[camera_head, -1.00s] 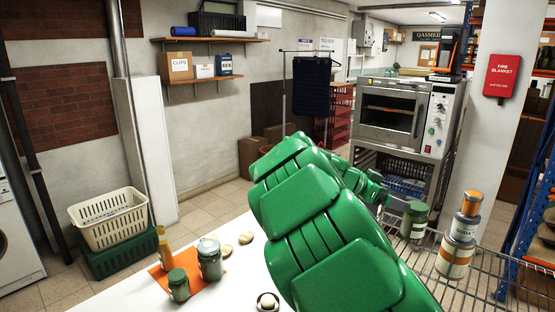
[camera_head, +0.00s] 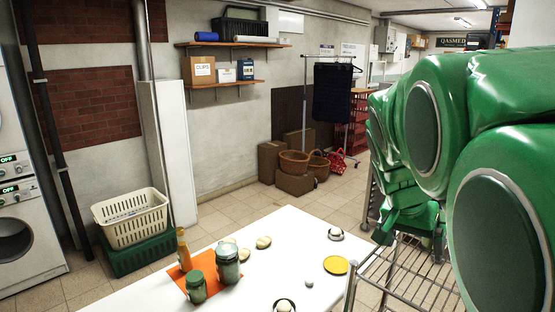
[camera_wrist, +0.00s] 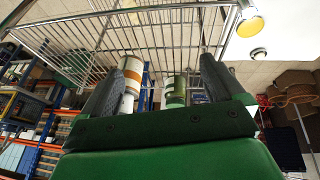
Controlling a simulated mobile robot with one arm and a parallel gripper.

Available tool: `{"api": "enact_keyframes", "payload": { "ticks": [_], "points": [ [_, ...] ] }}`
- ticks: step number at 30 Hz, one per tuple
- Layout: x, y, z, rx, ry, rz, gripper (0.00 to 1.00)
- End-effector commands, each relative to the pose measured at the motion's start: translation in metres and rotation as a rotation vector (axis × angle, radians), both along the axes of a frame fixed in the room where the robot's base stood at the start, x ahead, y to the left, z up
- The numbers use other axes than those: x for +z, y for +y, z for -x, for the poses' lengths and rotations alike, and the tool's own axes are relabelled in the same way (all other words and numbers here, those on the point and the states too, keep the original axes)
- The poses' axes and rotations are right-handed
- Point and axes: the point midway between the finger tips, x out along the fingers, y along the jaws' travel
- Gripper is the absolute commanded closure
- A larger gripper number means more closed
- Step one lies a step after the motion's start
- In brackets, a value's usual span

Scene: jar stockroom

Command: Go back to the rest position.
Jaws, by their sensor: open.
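My green arm fills the right of the head view. My gripper (camera_head: 385,235) hangs low at its end, above the wire rack (camera_head: 368,275). In the wrist view my gripper (camera_wrist: 162,70) shows two dark fingers spread wide apart, with nothing held between them. Beyond the fingers, a white jar with an orange band (camera_wrist: 131,72) and a green jar (camera_wrist: 176,90) show at the wire rack, apart from the fingers. In the head view these jars are hidden behind my arm.
A white table (camera_head: 262,292) holds an orange mat (camera_head: 176,272) with a green jar (camera_head: 196,288), a pale-lidded jar (camera_head: 228,264) and an orange bottle (camera_head: 183,250). A yellow disc (camera_head: 336,265) lies near the rack. Floor behind the table is clear before the baskets (camera_head: 294,162).

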Motion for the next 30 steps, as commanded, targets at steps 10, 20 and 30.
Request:
{"api": "enact_keyframes", "payload": {
  "ticks": [10,20,30],
  "points": [
    [-0.002,0.072,0.055,0.382,0.014,-0.187,0.05],
    [-0.066,0.111,0.164,0.591,0.251,-0.270,0.05],
    [-0.110,0.121,0.249,0.674,0.445,-0.331,0.05]
  ]
}}
